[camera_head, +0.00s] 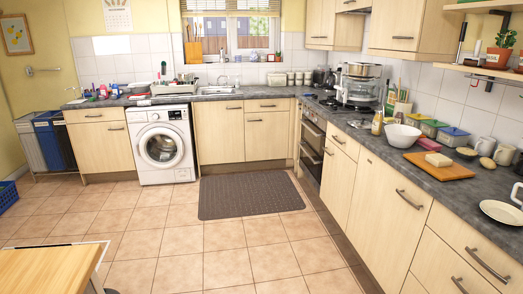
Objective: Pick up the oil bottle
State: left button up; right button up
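A small amber bottle (377,122), which looks like the oil bottle, stands upright on the right-hand counter. It is between the hob and the white bowl (402,136), close to the counter's front edge. Its label is too small to read. Neither of my grippers can be made out in the head view.
A glass-and-metal steamer (358,85) stands behind the bottle on the hob. Several lidded tubs, a chopping board (440,166) and a plate (501,212) line the right counter. The tiled floor has a dark mat (250,196). A wooden table (45,271) fills the lower left.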

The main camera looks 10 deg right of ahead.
aim_at(377, 126)
jog(key=i, duration=1.15)
jog(key=i+j+z, duration=0.15)
jog(key=i, duration=1.05)
